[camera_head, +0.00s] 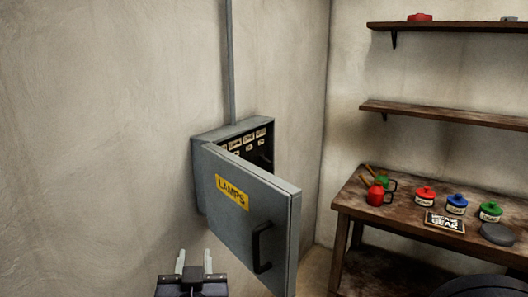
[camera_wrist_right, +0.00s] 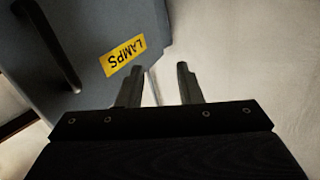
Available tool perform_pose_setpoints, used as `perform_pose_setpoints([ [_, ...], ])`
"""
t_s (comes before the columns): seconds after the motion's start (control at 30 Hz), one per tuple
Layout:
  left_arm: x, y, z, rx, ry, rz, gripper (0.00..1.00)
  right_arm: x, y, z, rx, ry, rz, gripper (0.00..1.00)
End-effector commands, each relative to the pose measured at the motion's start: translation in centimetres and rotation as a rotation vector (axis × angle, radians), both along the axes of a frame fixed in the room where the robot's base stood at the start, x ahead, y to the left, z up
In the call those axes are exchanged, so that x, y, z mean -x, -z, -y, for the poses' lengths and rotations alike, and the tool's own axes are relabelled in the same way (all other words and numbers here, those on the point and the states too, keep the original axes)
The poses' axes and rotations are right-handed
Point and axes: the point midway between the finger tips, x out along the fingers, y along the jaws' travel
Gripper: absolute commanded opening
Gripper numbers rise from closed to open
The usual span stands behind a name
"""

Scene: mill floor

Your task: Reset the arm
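My right gripper (camera_head: 194,262) is at the bottom of the head view, in front of and below the grey lamp box (camera_head: 206,178) on the wall. Its two fingers stand apart with nothing between them, as the right wrist view (camera_wrist_right: 158,85) also shows. The box door (camera_head: 232,228) stands open towards me, with a yellow LAMPS label (camera_head: 232,194) and a black handle (camera_head: 260,247). The gripper is apart from the handle, to its left in the head view. Part of the box's inside, with labelled rows, shows behind the door. My left gripper is not in view.
A wooden bench (camera_head: 350,205) at the right holds red and green oil cans, several coloured jars, a small sign (camera_head: 445,222) and a dark round lid (camera_head: 498,234). Two shelves (camera_head: 440,112) hang above it. The wall left of the box is bare.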

Motion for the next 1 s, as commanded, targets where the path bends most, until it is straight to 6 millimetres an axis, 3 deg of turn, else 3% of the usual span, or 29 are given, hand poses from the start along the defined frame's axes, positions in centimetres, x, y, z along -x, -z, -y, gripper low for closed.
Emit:
perform_pose_setpoints([
  [0.27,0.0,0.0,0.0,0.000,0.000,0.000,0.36,-2.5,-2.0,5.2,-0.128,-0.135,-0.085,0.32],
  [0.47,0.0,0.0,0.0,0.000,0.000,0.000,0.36,-2.2,-2.4,11.8,-0.204,-0.252,-0.194,0.32],
  [0.57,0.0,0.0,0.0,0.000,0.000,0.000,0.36,-0.2,-1.2,16.7,-0.222,-0.303,-0.298,0.32],
  [0.63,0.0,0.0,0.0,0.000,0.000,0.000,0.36,2.2,0.5,20.3,-0.219,-0.318,-0.396,0.32],
  [0.8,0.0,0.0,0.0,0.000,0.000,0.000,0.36,9.9,6.5,27.7,-0.187,-0.255,-0.685,0.32],
  [1.0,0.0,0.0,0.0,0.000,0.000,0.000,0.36,17.4,11.8,32.4,-0.172,-0.110,-0.949,0.32],
])
